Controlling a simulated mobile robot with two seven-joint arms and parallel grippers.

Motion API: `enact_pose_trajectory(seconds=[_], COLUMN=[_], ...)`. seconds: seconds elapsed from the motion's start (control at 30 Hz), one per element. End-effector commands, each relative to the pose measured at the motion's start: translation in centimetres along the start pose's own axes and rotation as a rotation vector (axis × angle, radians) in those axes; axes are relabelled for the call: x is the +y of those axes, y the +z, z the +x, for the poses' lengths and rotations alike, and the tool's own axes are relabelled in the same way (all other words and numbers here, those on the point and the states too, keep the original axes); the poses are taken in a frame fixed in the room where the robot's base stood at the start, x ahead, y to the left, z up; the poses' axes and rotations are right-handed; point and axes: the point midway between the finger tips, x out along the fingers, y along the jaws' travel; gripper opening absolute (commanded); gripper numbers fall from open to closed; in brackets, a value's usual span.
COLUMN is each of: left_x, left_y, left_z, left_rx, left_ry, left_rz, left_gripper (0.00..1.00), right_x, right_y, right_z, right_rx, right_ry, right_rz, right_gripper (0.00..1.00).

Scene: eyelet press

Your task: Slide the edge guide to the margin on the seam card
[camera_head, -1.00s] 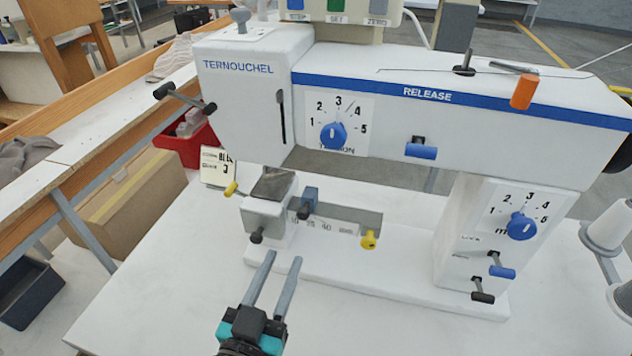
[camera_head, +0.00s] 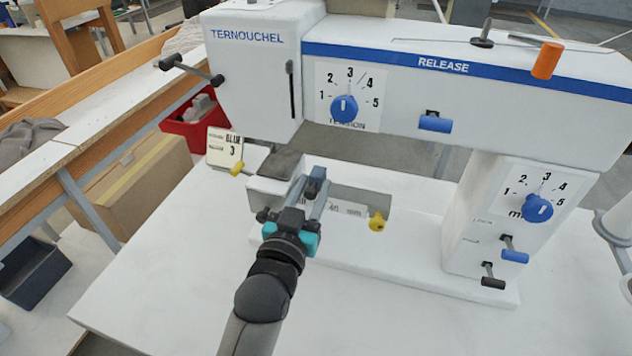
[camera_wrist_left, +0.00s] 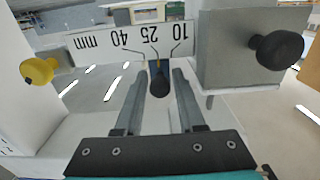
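The edge guide (camera_head: 314,181) is a small dark blue block with a black knob, sitting on the scale bar (camera_head: 362,203) marked 10, 25, 40 mm. In the left wrist view the guide (camera_wrist_left: 158,79) is just below the 25 leader line; its exact reading is unclear. My left gripper (camera_wrist_left: 158,88) is open, its fingers on either side of the guide's knob with small gaps visible. In the head view the gripper (camera_head: 308,188) partly covers the scale. My right gripper is not in view.
A yellow knob (camera_head: 377,222) is at the bar's right end and a black knob (camera_wrist_left: 277,49) is on the block at its other end. The white press arm (camera_head: 450,85) overhangs from above. The white table (camera_head: 150,270) is clear in front.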

Motion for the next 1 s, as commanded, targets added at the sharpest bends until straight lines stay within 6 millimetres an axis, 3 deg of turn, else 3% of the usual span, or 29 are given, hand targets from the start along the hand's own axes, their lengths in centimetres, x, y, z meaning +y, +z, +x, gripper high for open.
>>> enact_pose_trajectory(seconds=[0.2, 0.6, 0.93, 1.0], left_x=[0.0, 0.0, 0.0, 0.0], left_y=[0.0, 0.0, 0.0, 0.0], left_z=[2.0, 2.5, 2.4, 2.4], left_rx=[0.001, 0.0, 0.0, 0.0], left_ry=[-0.001, -0.001, -0.001, -0.001], left_rz=[-0.001, -0.001, -0.001, -0.001], left_gripper=[0.38, 0.38, 0.01, 0.0], right_x=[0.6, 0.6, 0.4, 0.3], right_y=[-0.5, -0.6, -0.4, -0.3], right_z=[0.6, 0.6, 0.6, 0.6], right_rx=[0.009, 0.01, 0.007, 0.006], right_ry=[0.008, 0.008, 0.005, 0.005], right_rz=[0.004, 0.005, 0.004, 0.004], right_gripper=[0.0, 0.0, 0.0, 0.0])
